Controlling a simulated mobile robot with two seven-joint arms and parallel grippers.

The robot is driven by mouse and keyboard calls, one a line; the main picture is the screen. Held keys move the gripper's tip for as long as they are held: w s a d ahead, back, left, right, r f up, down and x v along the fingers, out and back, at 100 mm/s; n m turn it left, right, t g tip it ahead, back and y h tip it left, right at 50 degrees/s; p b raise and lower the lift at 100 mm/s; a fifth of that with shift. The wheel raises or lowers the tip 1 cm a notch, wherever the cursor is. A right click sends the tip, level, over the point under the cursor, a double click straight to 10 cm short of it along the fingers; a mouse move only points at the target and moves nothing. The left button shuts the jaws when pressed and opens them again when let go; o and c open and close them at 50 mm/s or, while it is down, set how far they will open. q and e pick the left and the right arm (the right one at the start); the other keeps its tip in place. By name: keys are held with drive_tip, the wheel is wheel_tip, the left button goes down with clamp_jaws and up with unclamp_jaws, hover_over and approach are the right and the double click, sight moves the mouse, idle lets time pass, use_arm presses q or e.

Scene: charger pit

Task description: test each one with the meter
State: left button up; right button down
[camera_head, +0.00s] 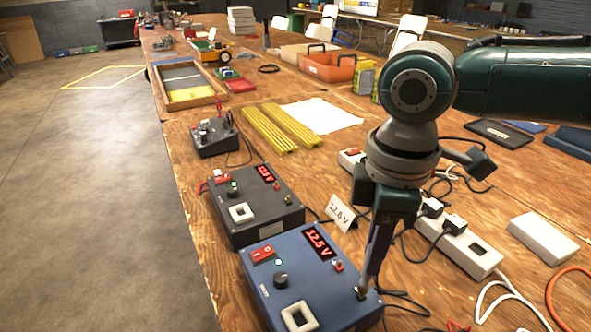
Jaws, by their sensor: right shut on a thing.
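A blue box (275,290) with a red lit display (318,242) reading about 12.5 stands on the bench at the near edge of view. It has a red switch, a black knob and a white square socket frame (299,317). A dark grey box (247,222) of similar layout stands behind it, its display (265,174) lit red but hard to read. My right gripper (362,291) reaches down to the blue box's right corner, shut on a small control knob there, which the fingers mostly hide. My left gripper is out of view.
A smaller dark device (214,138) stands farther back. A white power strip (455,247) with plugs and loose cables lies right of my gripper. Yellow rails (283,128) and a shallow wooden tray (157,87) lie beyond.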

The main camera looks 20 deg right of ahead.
drive_tip(key=shift+f, duration=0.4)
drive_tip(key=shift+p, duration=0.3)
idle(0.6)
drive_tip(key=shift+f, duration=0.25)
idle(0.6)
drive_tip(key=c, duration=0.7)
unclamp_jaws()
drive_tip(key=shift+c, duration=0.2)
drive_tip(key=shift+o, duration=0.3)
drive_tip(key=shift+o, duration=1.3)
